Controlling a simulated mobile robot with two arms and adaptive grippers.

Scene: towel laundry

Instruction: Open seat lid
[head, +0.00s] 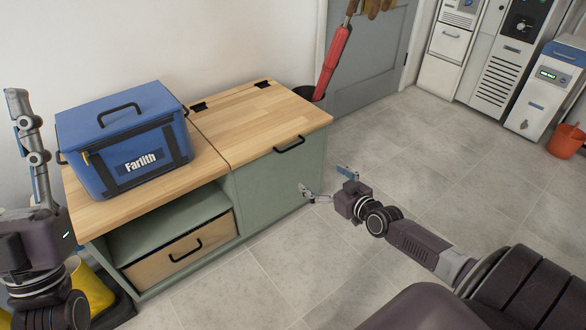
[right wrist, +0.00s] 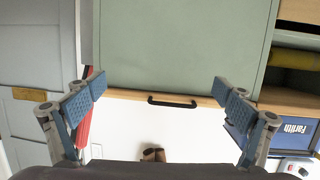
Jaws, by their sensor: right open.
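The seat lid (head: 250,115) is the right wooden section of a green bench top, lying flat and closed. Black hinges are at its back edge. A black handle (head: 289,145) is on its front edge; the handle also shows in the right wrist view (right wrist: 172,101), between and beyond the fingers. My right gripper (head: 326,183) is open and empty, in front of the bench to the lower right of the handle and apart from it. My left gripper (head: 30,130) is raised at the left edge, beside the blue box; its finger opening is unclear.
A blue cooler box (head: 125,140) labelled Farlith sits on the bench's left section. Below are an open shelf and a drawer (head: 180,250). The tiled floor in front is free.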

